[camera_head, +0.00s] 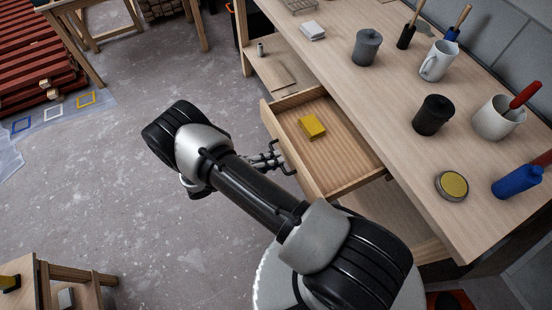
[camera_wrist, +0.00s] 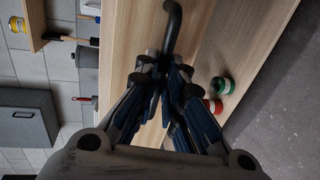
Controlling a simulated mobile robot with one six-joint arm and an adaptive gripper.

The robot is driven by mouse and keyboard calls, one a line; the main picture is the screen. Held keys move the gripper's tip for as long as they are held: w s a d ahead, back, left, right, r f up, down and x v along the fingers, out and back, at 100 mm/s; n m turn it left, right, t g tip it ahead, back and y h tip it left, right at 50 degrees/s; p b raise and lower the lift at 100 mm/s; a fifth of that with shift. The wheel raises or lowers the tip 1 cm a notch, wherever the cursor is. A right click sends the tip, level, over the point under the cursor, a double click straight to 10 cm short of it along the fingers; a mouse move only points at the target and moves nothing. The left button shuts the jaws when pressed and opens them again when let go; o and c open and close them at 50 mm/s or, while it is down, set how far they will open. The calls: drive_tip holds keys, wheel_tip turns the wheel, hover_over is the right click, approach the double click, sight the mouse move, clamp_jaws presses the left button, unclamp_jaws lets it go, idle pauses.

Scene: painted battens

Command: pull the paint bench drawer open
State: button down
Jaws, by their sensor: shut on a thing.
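The paint bench drawer (camera_head: 345,150) stands pulled out from the bench (camera_head: 330,63), with its inside in view. A yellow block (camera_head: 312,126) lies in it. My gripper (camera_head: 277,160) is at the drawer's front, at the dark bar handle (camera_head: 270,147). In the wrist view my gripper (camera_wrist: 165,82) is shut on the dark curved handle (camera_wrist: 172,30), in front of the wooden drawer front (camera_wrist: 220,35). Part of the handle is hidden by the fingers.
A wooden stool (camera_head: 50,283) stands at lower left. The floor (camera_head: 110,170) left of the drawer is clear.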

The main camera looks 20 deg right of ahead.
drive_tip(key=c, duration=1.7)
unclamp_jaws()
drive_tip(key=shift+a, duration=0.1)
drive_tip(key=v, duration=1.1)
drive_tip(key=shift+s+a+r, duration=0.1)
drive_tip(key=shift+a, duration=0.3)
